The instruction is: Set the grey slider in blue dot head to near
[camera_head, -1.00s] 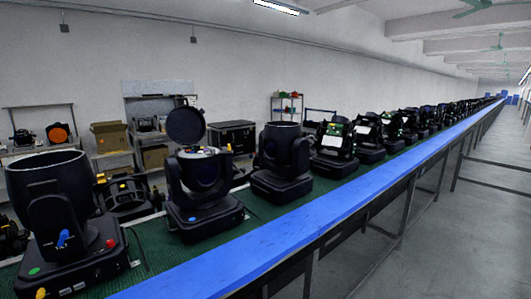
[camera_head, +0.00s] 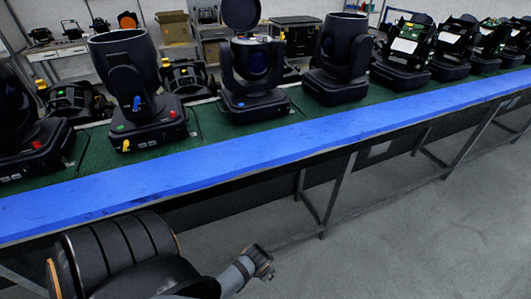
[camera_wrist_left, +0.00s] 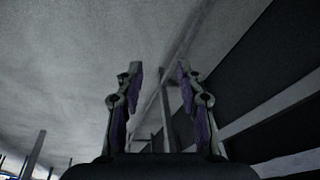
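The blue dot head (camera_head: 252,66) stands on the green belt in the head view, with a round dark disc (camera_head: 241,14) raised above it. A small blue dot (camera_head: 241,104) shows on the front of its black base. I cannot make out a grey slider on it at this size. My left arm rises from the bottom of the head view, below the blue rail and apart from the heads; its fingers are not clear there. In the left wrist view my left gripper (camera_wrist_left: 160,74) is open and empty, its two fingers apart. My right gripper is not in view.
A blue rail (camera_head: 240,148) runs along the belt's front edge, between my arm and the heads. A green dot head (camera_head: 130,75) with a blue lever stands to the left, another black head (camera_head: 342,50) to the right. Grey floor (camera_head: 400,230) is clear in front.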

